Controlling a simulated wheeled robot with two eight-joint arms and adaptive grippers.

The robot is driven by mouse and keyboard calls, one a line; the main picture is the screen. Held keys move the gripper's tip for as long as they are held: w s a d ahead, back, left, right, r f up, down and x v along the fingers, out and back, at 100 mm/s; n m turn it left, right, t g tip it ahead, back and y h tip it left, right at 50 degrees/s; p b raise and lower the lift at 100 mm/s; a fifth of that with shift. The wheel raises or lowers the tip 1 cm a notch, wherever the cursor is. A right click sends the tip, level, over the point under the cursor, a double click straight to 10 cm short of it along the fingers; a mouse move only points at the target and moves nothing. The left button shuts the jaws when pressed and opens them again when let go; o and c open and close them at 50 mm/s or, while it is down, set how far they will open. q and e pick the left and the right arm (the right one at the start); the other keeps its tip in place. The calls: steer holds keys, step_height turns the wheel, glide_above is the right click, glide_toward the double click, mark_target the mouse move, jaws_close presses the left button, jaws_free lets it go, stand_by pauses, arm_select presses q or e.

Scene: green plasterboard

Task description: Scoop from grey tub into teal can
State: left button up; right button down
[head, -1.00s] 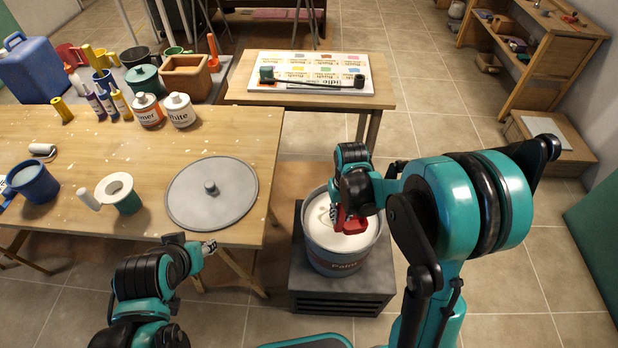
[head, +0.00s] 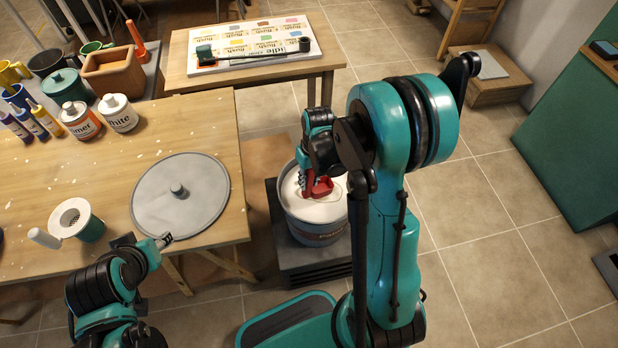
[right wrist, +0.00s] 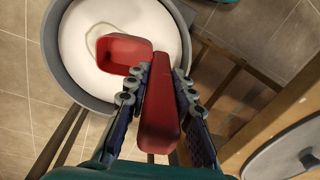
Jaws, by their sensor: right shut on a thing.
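The grey tub (head: 318,233) stands on a dark low stand and holds white material. My right gripper (right wrist: 160,82) is shut on the handle of a red scoop (right wrist: 125,54), and the arm reaches over the tub. The scoop's bowl is over the white surface and looks empty; I cannot tell whether it touches. It also shows in the head view as a red scoop (head: 322,186). The teal can (head: 93,231) stands on the table at the left with a white perforated piece on top. My left gripper (head: 164,240) is near the table's front edge, with its jaw state unclear.
A large grey round lid (head: 200,212) lies on the wooden table (head: 120,165) between the can and the tub. Bottles (head: 118,113) and pots stand at its back. A small table (head: 185,75) with a label board (head: 228,58) stands behind the tub.

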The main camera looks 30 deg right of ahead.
mark_target(309, 192)
steer(key=shift+f+b, duration=3)
steer(key=shift+f, duration=0.85)
steer(key=shift+r, duration=0.1)
step_height(309, 192, up, 13)
steer(key=h+p, duration=0.1)
steer(key=p, duration=0.8)
steer(key=shift+p, duration=0.4)
steer(key=c, duration=2.2)
jaws_free()
jaws_close()
